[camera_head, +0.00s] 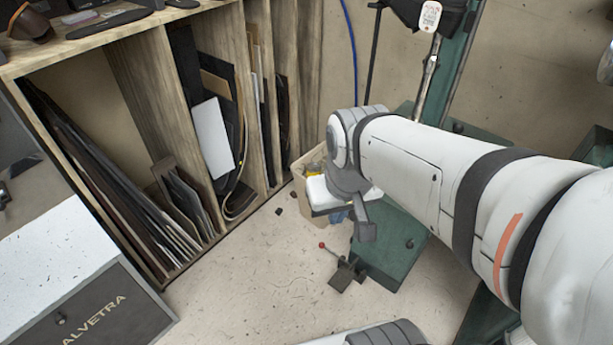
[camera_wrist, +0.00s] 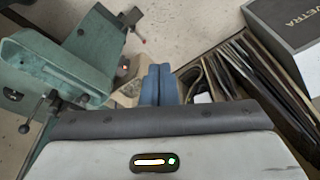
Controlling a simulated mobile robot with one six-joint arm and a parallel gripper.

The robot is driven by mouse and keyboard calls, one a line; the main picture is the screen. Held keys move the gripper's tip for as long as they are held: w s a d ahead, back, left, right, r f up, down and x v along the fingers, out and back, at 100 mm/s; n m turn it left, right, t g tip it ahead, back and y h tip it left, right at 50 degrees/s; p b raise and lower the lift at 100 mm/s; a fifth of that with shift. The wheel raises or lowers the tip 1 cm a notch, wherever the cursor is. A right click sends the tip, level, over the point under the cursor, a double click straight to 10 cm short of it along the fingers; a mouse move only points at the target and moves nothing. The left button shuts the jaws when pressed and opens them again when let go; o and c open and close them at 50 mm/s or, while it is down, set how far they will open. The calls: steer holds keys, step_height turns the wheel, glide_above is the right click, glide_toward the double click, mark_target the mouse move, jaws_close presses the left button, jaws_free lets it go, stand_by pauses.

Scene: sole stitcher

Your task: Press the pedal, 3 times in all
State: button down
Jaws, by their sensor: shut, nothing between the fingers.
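The pedal (camera_head: 344,277) seems to be the small dark piece low at the front edge of the green machine base (camera_head: 398,248), with a thin red-knobbed lever (camera_head: 322,246) beside it. In the wrist view the dark piece (camera_wrist: 131,17) and the red knob (camera_wrist: 144,40) show at upper left, beyond the fingertips. My gripper (camera_wrist: 159,68) is shut and empty, its two blue fingers side by side. In the head view my gripper (camera_head: 339,216) is partly hidden by my wrist and appears above and behind the pedal, apart from it.
A wooden rack (camera_head: 238,190) with upright sheets stands at left. A cardboard bin (camera_head: 307,180) stands behind my wrist. A dark box marked ALVETRA (camera_head: 95,312) is at lower left. The floor (camera_head: 250,285) in front of the pedal is mostly clear.

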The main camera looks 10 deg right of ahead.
steer(key=shift+d+r, duration=0.1)
steer(key=shift+d, duration=0.1)
steer(key=w+d+f+b, duration=0.3)
steer(key=w+f+b, duration=0.2)
steer(key=w+f, duration=0.55)
steer(key=w+d+f+n+b, duration=0.1)
steer(key=w+d+f+b, duration=0.35)
steer(key=f, duration=0.85)
steer(key=w+d+f+b, duration=0.1)
steer(key=w+f+b, duration=0.4)
steer(key=w+f, duration=0.65)
steer(key=d+f+b, duration=0.3)
steer(key=f, duration=1.2)
steer(key=d+f+g+b, duration=0.1)
steer(key=d+f+b, duration=0.2)
steer(key=f, duration=1.3)
steer(key=d+f+b, duration=0.3)
steer(key=f+b, duration=0.2)
steer(key=f, duration=1)
steer(key=shift+s+f+n, duration=0.3)
steer(key=shift+s+n, duration=0.1)
steer(key=shift+a, duration=0.1)
